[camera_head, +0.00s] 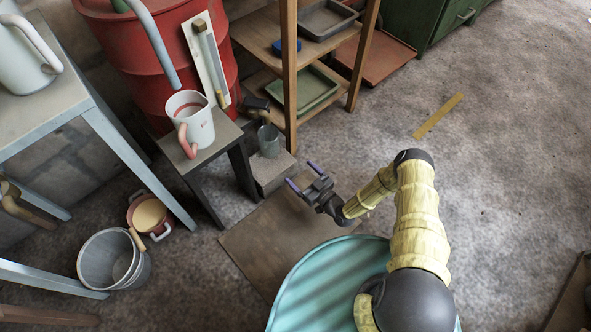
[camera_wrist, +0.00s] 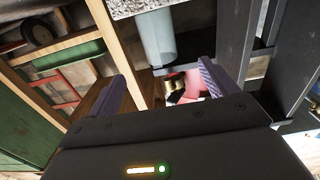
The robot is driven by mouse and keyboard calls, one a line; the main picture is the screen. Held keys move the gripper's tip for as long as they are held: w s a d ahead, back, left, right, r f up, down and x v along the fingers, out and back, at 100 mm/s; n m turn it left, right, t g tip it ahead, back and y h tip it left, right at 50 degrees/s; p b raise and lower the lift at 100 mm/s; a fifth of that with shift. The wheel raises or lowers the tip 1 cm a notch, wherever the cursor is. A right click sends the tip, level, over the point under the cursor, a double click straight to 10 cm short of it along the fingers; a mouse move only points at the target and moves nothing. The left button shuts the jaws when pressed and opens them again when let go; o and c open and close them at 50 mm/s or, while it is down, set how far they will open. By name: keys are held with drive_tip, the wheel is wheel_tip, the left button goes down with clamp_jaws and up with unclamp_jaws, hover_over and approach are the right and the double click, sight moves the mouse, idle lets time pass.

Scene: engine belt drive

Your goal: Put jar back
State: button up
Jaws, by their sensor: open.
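A greyish see-through jar (camera_head: 268,140) stands upright on a grey concrete block (camera_head: 272,173), beside the dark stool and next to the wooden shelf. In the wrist view the jar (camera_wrist: 157,38) shows near the top, between and beyond my fingers. My gripper (camera_head: 303,176) has its two purple fingers apart and nothing between them. It is in front of the block, to the right of and nearer than the jar, and does not touch it. The wrist view also shows my gripper (camera_wrist: 162,78) open.
A white jug with a pink handle (camera_head: 193,122) stands on the dark stool (camera_head: 219,140). A red drum (camera_head: 140,60) is behind. The wooden shelf (camera_head: 290,85) holds trays. A bucket (camera_head: 108,262) stands lower left. The floor to the right is mostly clear.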

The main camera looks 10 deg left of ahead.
drive_tip(key=shift+w, duration=0.1)
idle(0.5)
drive_tip(key=shift+d, duration=0.2)
drive_tip(key=shift+w+r, duration=0.1)
